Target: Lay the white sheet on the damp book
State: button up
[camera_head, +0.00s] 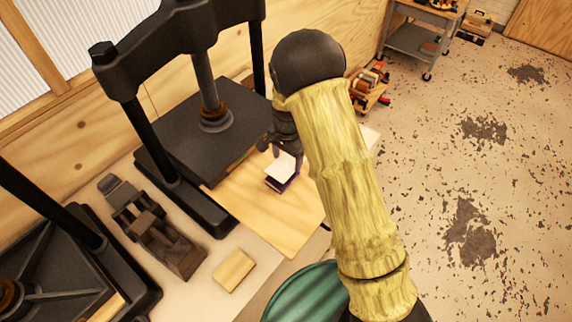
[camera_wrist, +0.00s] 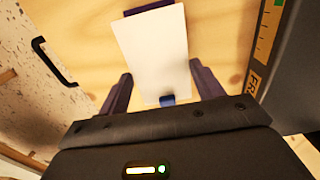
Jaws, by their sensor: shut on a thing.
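The white sheet (camera_wrist: 153,50) lies between the two fingers of my gripper (camera_wrist: 164,88) in the wrist view, and a small blue patch shows at its near edge. My gripper (camera_head: 283,148) is shut on the sheet. In the head view, the sheet (camera_head: 283,167) is over a dark purple book (camera_head: 281,185) on a wooden board. The book's purple edge also shows past the sheet's far end in the wrist view (camera_wrist: 149,7). The sheet covers most of the book. I cannot tell whether the sheet touches it.
A black press (camera_head: 190,160) stands just left of the wooden board (camera_head: 265,215). A dark metal tool (camera_head: 150,228) and a small wooden block (camera_head: 233,271) lie on the bench. A green ribbed container (camera_head: 305,295) is in front. Bare board lies in front of the book.

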aim_at(287, 164)
notch_tip(287, 164, down, 3)
jog(key=shift+s+f+p, duration=0.1)
jog(key=shift+s+p, duration=0.05)
jog(key=shift+p, duration=0.55)
jog(key=shift+a+f, duration=0.1)
jog(key=shift+f, duration=0.2)
jog(key=shift+f, duration=0.15)
jog(key=o, duration=0.9)
jog(key=shift+o, duration=0.2)
notch_tip(287, 164, up, 12)
jog(key=b, duration=0.4)
jog(key=shift+r, duration=0.2)
